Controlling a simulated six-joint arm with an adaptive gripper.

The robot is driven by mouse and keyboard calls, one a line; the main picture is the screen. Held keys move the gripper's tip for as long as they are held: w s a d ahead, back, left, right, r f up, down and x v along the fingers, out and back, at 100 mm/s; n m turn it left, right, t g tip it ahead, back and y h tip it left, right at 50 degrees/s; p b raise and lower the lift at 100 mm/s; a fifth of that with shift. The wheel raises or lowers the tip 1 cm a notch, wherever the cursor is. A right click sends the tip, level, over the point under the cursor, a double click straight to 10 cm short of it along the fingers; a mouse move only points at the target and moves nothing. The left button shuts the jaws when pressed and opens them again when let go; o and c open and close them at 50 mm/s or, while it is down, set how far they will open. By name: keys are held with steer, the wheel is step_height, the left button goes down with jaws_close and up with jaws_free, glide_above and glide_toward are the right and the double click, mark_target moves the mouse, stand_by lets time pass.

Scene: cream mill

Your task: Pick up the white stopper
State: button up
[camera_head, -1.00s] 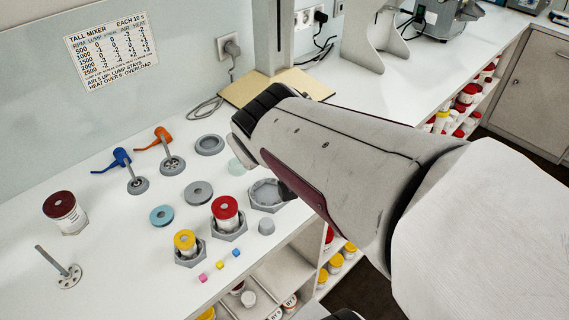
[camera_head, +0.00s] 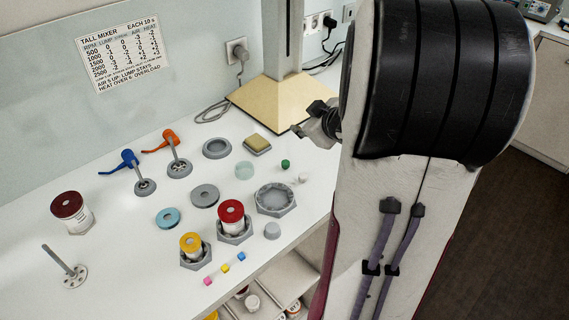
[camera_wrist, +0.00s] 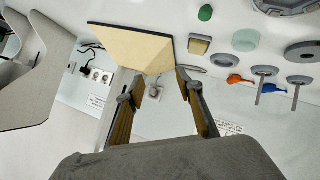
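A small white stopper (camera_head: 303,177) stands on the white bench, to the right of the small green stopper (camera_head: 285,164). I cannot make out the white one in the wrist view, where the green stopper (camera_wrist: 205,13) shows at the top. My gripper (camera_head: 312,125) is above the bench, up and to the right of both stoppers and apart from them; my own arm hides part of it. In the wrist view my gripper (camera_wrist: 158,76) has its two fingers spread with nothing between them.
A hexagonal grey tray (camera_head: 275,211), a pale green disc (camera_head: 244,170) and a sponge-like block (camera_head: 257,143) stand near the stoppers. A grey knob (camera_head: 272,230) sits at the bench edge. A post on a wooden base (camera_head: 270,103) stands behind. Jars stand to the left.

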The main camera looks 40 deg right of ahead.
steer(key=s+d+f+t+y, duration=0.1)
steer(key=s+d+f+y, duration=0.2)
steer(key=f, duration=0.4)
steer(key=t+y, duration=0.1)
steer(key=y, duration=0.3)
glide_toward(305, 176)
steer(key=shift+w+f+n, duration=0.2)
steer(key=shift+w+n, duration=0.2)
steer(key=shift+w, duration=0.35)
steer(key=shift+s+a+f+t+y, duration=0.1)
steer(key=shift+s+a+t+y, duration=0.1)
steer(key=shift+s+t+y, duration=0.15)
steer(key=shift+x, duration=1.35)
steer(key=shift+d+f+x, duration=0.1)
steer(key=shift+d+x, duration=0.05)
steer(key=shift+x, duration=1.15)
steer(key=shift+d+f+x, duration=0.1)
steer(key=shift+x, duration=1.2)
steer(key=c, duration=0.8)
